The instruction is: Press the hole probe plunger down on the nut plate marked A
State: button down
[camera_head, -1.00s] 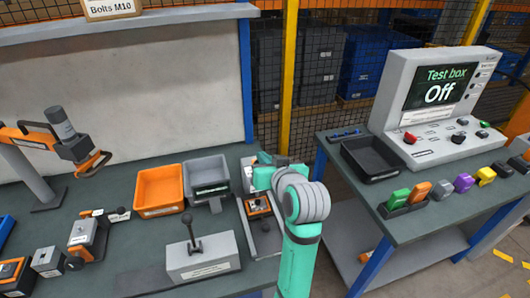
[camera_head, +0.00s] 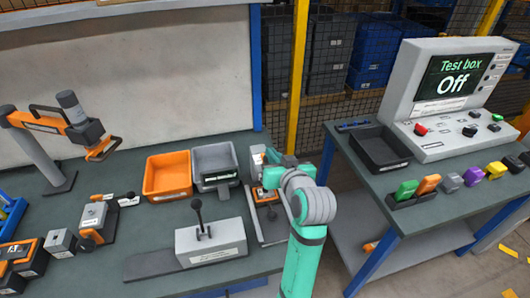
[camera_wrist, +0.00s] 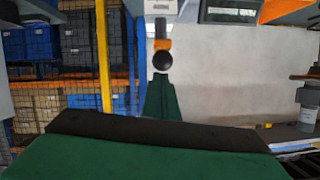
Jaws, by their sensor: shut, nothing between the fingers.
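My gripper (camera_head: 272,174) is shut and empty, at a narrow fixture (camera_head: 270,222) on the right end of the bench. The fixture has a white upright part (camera_head: 257,160) and an orange part low down. My arm partly hides it. In the wrist view, a black ball knob (camera_wrist: 162,60) with an orange collar hangs from a pale labelled body, just beyond my green gripper finger (camera_wrist: 160,98). It looks like the probe plunger. The picture seems upside down there. I cannot tell whether the finger touches the knob. I cannot read a nut plate marked A.
An orange bin (camera_head: 167,174) and a grey bin (camera_head: 215,165) stand left of the fixture. A grey lever box (camera_head: 210,243) is in front. On the right table stand a black tray (camera_head: 381,150) and a test box (camera_head: 445,100) reading Off.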

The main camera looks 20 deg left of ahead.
jog(key=shift+d+f, duration=0.15)
jog(key=shift+f, duration=1.05)
notch_tip(320, 180, up, 6)
jog(key=v, duration=0.9)
jog(key=shift+d+r, duration=0.25)
jog(key=shift+r, duration=0.2)
jog(key=shift+f, duration=0.1)
